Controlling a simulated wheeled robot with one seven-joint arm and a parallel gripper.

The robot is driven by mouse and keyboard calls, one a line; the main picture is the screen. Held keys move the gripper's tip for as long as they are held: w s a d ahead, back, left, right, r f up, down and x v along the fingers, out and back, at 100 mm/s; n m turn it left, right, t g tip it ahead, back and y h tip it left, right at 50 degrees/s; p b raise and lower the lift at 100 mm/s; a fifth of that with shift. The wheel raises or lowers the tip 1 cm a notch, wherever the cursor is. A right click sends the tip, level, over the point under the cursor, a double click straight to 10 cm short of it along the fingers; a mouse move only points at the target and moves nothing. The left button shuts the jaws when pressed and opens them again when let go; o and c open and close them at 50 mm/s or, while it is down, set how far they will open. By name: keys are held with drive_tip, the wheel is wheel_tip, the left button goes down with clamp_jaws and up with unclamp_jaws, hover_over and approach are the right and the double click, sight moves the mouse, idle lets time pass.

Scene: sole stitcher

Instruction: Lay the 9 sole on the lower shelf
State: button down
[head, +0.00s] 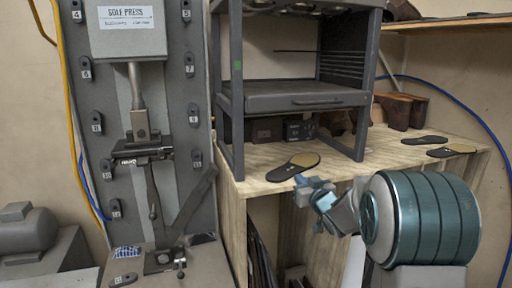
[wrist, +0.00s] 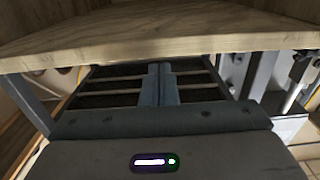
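Two more soles lie on the bench at the right: one farther back (head: 422,141) and one nearer (head: 452,151). Their size marks are too small to read, so I cannot tell which is the 9. My gripper (head: 312,190) is just in front of and below the bench edge, near the first sole but apart from it. In the wrist view its fingers (wrist: 158,85) are side by side with nothing visible between them. A dark slatted rack (wrist: 110,86) lies beyond them, under the bench edge.
A grey metal rack (head: 305,96) stands on the wooden bench (head: 370,160), with small boxes beneath its board. Dark sheets lean under the bench.

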sight(292, 178)
drive_tip(key=shift+x, duration=3.5)
drive_tip(key=shift+r, duration=0.1)
drive_tip(key=shift+r, duration=0.2)
drive_tip(key=shift+s, duration=0.1)
drive_tip(key=shift+s+d+f+b, duration=0.15)
drive_tip(key=shift+s+f+b, duration=0.2)
drive_tip(key=shift+s+b, duration=0.2)
drive_tip(key=b+v, duration=0.2)
drive_tip(key=v, duration=0.8)
drive_tip(key=shift+r, duration=0.25)
drive_tip(key=shift+w, duration=0.1)
